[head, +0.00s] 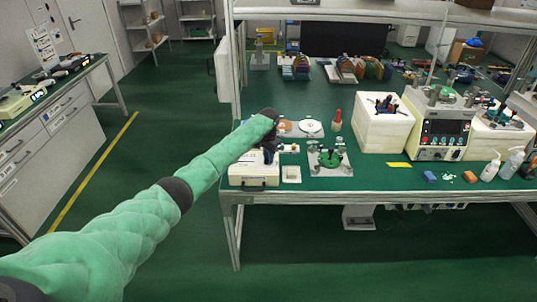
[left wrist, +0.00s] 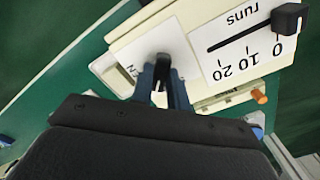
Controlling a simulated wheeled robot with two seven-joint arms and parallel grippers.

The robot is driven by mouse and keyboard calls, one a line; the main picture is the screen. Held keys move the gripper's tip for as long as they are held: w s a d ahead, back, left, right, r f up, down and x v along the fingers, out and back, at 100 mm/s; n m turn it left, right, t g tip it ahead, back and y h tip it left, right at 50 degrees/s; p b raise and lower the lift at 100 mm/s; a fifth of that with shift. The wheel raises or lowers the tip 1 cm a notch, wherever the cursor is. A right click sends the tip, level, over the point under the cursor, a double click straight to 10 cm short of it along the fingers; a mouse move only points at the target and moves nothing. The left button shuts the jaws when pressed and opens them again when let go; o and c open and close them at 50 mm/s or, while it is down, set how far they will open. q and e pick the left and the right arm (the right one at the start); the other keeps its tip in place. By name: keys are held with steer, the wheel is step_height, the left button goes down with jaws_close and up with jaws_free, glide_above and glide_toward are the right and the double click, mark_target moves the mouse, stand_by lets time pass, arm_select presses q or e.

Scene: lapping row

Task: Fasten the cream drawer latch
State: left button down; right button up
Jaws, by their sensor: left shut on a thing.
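A cream box (head: 246,171) stands at the table's front left corner, with a drawer-like front and a small dark mark low on it. In the left wrist view the cream box (left wrist: 125,42) fills the top. My left gripper (left wrist: 162,92) is over its top, with its blue-grey fingers closed around a small black lever or knob (left wrist: 161,62) beside a partly covered label. In the head view my left gripper (head: 268,152) hides part of the box. I cannot make out the latch for certain; a small orange-tipped piece (left wrist: 259,97) shows at one edge. My right gripper is not in view.
A "runs" scale with a black slider knob (left wrist: 289,18) lies beside the fingers. A white block with tools (head: 384,132) is further right.

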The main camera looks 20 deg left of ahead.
arm_select(q)
steer(key=n+p, duration=0.1)
steer(key=n, duration=0.2)
steer(key=n+p, duration=0.2)
steer(key=n, duration=0.1)
steer(key=shift+r+n, duration=0.2)
steer(key=shift+n, duration=0.2)
steer(key=shift+w+n+p, duration=0.1)
steer(key=shift+n+p, duration=0.6)
steer(key=shift+n, duration=0.3)
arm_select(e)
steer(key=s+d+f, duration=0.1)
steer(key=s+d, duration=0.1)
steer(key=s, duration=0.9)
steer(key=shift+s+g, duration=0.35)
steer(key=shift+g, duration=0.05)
arm_select(q)
steer(key=c, duration=1.4)
jaws_free()
steer(key=shift+o, duration=0.2)
steer(key=shift+f, duration=0.1)
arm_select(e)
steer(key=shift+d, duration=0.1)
